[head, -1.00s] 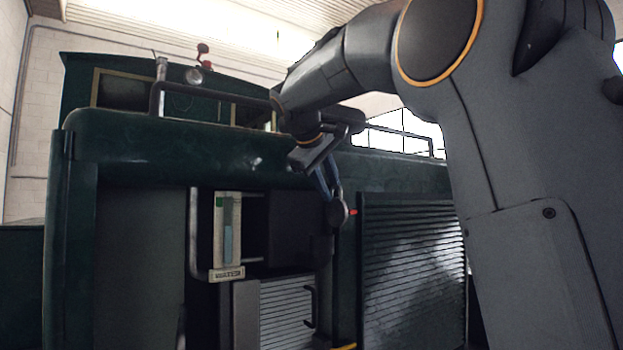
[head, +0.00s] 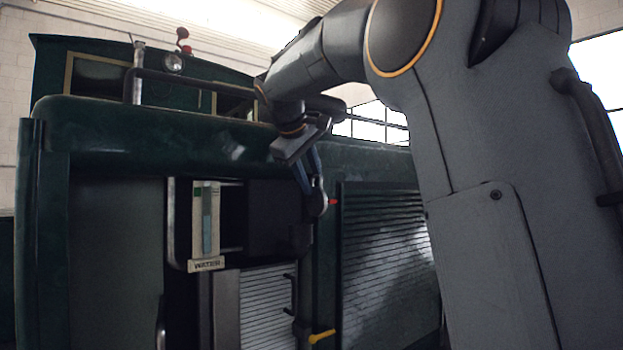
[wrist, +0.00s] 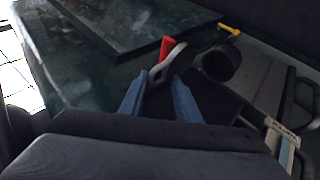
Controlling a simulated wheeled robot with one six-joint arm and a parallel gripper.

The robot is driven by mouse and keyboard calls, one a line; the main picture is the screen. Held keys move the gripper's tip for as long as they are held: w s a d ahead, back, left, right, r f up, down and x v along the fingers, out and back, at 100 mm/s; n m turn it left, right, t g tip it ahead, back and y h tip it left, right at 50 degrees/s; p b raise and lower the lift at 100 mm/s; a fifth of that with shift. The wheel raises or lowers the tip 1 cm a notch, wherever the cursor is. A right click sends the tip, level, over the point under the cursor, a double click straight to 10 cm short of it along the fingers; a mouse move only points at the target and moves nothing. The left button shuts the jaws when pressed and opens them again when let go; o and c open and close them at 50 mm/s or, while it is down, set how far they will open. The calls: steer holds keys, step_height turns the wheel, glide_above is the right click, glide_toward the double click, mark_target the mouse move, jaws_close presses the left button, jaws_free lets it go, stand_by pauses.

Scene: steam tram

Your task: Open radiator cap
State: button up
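My gripper (head: 310,188) reaches down in front of the green locomotive body, and its two blue fingers point at a dark round piece (head: 317,204) that looks like the radiator cap. In the wrist view the fingertips (wrist: 157,84) stand apart, with a grey rounded piece (wrist: 171,63) at and just beyond them. I cannot tell whether they grip it. Beside it is the round dark end of a pipe (wrist: 222,62), which seems to be the filler neck; in the head view a dark pipe (head: 301,238) runs just below the round piece.
A yellow handle (head: 322,336) sits lower down. A water gauge (head: 207,225) is to the left, a louvred panel (head: 385,255) to the right. A rail (head: 185,80) runs along the top.

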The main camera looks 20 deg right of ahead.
steer(key=shift+r, duration=0.25)
stand_by(0.4)
steer(key=shift+s+a+r, duration=0.1)
steer(key=shift+a+r, duration=0.1)
steer(key=b+v, duration=0.2)
steer(key=v, duration=0.5)
steer(key=shift+b, duration=0.35)
steer(key=shift+s, duration=0.15)
